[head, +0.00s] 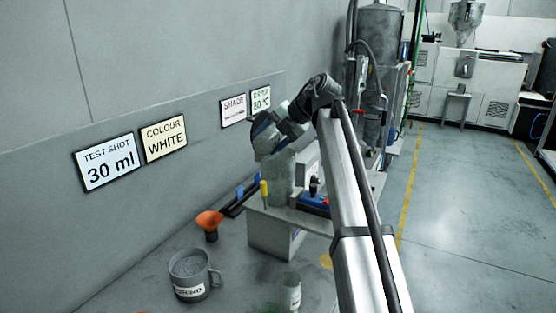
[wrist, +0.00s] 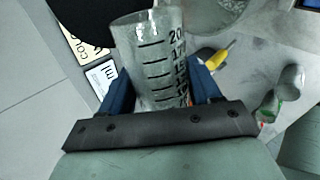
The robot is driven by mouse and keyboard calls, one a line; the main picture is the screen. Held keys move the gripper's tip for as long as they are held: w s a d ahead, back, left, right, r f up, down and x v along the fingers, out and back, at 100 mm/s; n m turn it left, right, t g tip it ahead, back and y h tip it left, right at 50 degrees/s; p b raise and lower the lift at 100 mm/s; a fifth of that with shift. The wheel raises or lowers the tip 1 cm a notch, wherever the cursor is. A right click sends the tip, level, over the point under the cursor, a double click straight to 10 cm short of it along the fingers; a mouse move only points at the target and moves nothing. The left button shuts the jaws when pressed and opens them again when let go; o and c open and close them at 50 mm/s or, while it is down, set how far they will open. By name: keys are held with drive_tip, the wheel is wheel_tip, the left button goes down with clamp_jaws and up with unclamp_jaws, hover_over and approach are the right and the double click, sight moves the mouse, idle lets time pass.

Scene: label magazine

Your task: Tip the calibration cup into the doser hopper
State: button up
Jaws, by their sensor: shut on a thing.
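My gripper (wrist: 160,95) is shut on a clear cup with black graduation marks (wrist: 150,62), which sits between its two blue fingers in the wrist view. The marks include 20 near the rim. I cannot tell what is in the cup. In the head view my gripper (head: 268,138) is above the far end of the bench, and the cup cannot be made out there. A pale grey-green cylinder (head: 281,178), which looks like the doser hopper, stands just below it. A round grey rim (wrist: 222,14) shows beyond the cup in the wrist view, apart from it.
A yellow-handled tool (head: 264,193) is beside the cylinder. An orange funnel (head: 209,219), a grey labelled mug (head: 193,275) and a small clear container (head: 291,292) stand on the nearer bench. Wall signs read TEST SHOT 30 ml (head: 109,166) and COLOUR WHITE (head: 164,140).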

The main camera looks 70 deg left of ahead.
sight(271, 126)
drive_tip(key=shift+w+a+r+m+g+h+p, duration=0.25)
drive_tip(key=shift+r+m+g+h, duration=0.1)
drive_tip(key=shift+r+g+h, duration=0.15)
drive_tip(key=shift+w+a+r+m+g+h+p, duration=0.1)
drive_tip(key=shift+a+r+m+g+h, duration=0.1)
drive_tip(key=shift+r+m+g+h, duration=0.3)
idle(1.7)
drive_tip(key=shift+w+a+r+m+g+h+p, duration=0.15)
drive_tip(key=shift+w+a+r+m+g+h, duration=0.15)
drive_tip(key=shift+g+h, duration=0.2)
drive_tip(key=shift+w+a+r+m+g+h+p, duration=0.15)
drive_tip(key=shift+w+a+r+m+g+h, duration=0.1)
drive_tip(key=shift+a+m+g+h, duration=0.25)
idle(1.9)
drive_tip(key=shift+w+a+r+m+g+h, duration=0.1)
drive_tip(key=shift+a+r+m+g+h, duration=0.15)
drive_tip(key=shift+r, duration=0.35)
drive_tip(key=shift+w+a+r+m+g+h, duration=0.15)
drive_tip(key=shift+r+h, duration=0.2)
drive_tip(key=shift+r, duration=0.25)
drive_tip(key=shift+w+a+r+m+g+h, duration=0.1)
drive_tip(key=shift+r+g+h, duration=0.15)
drive_tip(key=shift+r, duration=0.35)
idle(0.6)
